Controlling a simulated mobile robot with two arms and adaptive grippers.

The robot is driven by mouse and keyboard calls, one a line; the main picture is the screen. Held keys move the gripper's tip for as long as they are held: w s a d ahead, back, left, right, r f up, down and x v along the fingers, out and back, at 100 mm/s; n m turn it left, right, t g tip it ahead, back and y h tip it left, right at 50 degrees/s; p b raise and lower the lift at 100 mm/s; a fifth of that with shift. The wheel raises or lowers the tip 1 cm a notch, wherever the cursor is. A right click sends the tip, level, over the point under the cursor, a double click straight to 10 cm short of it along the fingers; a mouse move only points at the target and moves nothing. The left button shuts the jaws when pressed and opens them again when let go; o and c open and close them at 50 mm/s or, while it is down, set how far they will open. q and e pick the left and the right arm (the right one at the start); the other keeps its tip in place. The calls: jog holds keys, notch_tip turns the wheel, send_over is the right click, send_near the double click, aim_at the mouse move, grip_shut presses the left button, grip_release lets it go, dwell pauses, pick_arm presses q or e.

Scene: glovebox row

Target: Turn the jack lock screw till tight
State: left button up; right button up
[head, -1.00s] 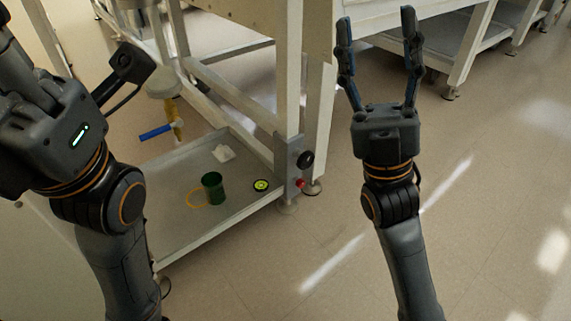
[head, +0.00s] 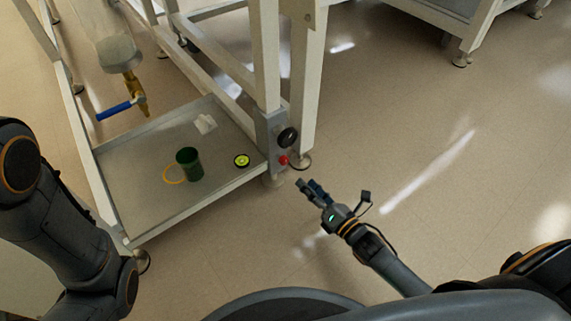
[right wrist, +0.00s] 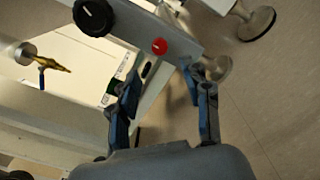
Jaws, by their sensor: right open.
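A small red knob (head: 283,160), which I take to be the jack lock screw, sits low on a grey bracket (head: 268,131) on the frame's leg. A larger black round knob (head: 288,137) is just above it. My right gripper (head: 308,185) is open and empty, below and right of the red knob and apart from it. In the right wrist view the red knob (right wrist: 159,46) lies beyond the two spread fingertips (right wrist: 161,75), roughly between them, with the black knob (right wrist: 93,16) to the upper left. My left arm shows at the left; its gripper is out of view.
A brass valve with a blue handle (head: 115,110) hangs above. The floor to the right is clear.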

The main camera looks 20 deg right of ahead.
aim_at(285, 162)
jog(key=b+x, duration=0.5)
jog(key=x, duration=0.4)
jog(key=shift+w+f, duration=0.2)
jog(key=shift+w, duration=0.05)
jog(key=shift+w+a+r, duration=0.15)
jog(key=shift+w+a, duration=0.05)
jog(key=shift+w, duration=0.2)
grip_shut()
